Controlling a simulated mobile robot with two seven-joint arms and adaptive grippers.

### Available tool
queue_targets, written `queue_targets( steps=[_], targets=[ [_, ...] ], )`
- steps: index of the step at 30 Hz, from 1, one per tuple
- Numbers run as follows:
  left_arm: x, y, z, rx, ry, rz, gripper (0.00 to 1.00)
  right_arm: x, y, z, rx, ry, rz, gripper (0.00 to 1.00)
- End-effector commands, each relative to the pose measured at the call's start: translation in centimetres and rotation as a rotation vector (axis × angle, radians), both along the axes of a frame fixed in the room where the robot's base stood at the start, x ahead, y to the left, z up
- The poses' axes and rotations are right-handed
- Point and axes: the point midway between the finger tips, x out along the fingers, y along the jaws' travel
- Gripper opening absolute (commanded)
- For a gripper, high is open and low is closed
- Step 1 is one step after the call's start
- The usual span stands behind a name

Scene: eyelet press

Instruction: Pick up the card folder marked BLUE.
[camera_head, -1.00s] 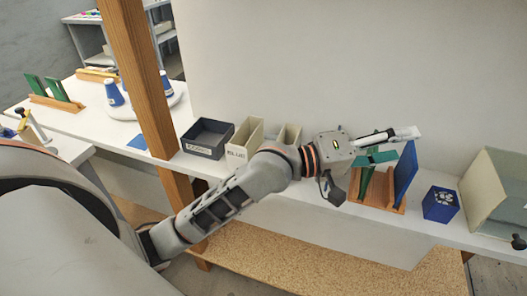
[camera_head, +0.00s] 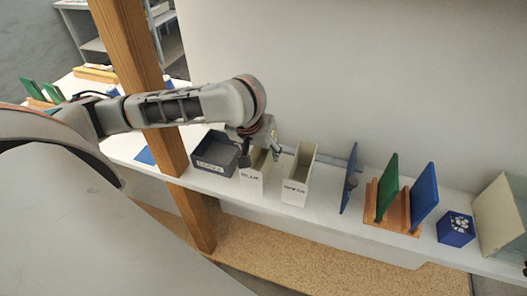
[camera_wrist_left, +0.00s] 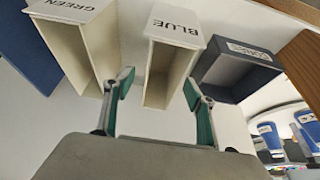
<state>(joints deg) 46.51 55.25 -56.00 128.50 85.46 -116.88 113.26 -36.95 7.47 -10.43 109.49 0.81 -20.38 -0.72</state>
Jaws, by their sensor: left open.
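The card folder marked BLUE is a cream, open-topped upright box (camera_head: 250,184) on the white shelf. It also shows in the left wrist view (camera_wrist_left: 172,62), with its label face at the top of the picture. My left gripper (camera_head: 263,150) is at this folder in the head view, partly covering it. In the left wrist view my left gripper (camera_wrist_left: 158,80) is open, one green-padded finger on each side of the folder's near end. I cannot tell whether either finger touches it. My right gripper is not in view.
A cream folder marked GREEN (camera_head: 297,178) and a dark grey tray (camera_head: 214,155) flank it closely. Farther right stand a blue panel (camera_head: 349,178), a wooden rack (camera_head: 397,212) with green and blue panels, and a blue box (camera_head: 456,229). A wooden post (camera_head: 142,75) rises at left.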

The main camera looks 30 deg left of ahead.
Motion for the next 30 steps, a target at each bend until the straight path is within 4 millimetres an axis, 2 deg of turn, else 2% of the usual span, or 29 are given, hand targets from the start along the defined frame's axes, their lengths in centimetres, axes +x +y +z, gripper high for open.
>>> queue_targets(
  steps=[3,11,19,29,30],
  targets=[
    [-0.6,-0.1,-1.1,0.001,0.022,0.005,0.56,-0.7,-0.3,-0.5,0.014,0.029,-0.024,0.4],
    [0.4,0.2,-3.6,0.0,0.022,0.004,0.56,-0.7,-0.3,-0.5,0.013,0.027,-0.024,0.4],
    [1.7,0.6,-7.0,-0.001,0.019,0.004,0.56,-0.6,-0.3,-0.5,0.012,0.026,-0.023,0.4],
    [2.1,0.7,-7.6,-0.001,0.016,0.002,0.56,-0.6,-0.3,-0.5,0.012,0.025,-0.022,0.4],
    [2.1,0.7,-7.6,-0.001,0.016,0.002,0.48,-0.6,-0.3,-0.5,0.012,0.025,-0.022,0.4]
  ],
)
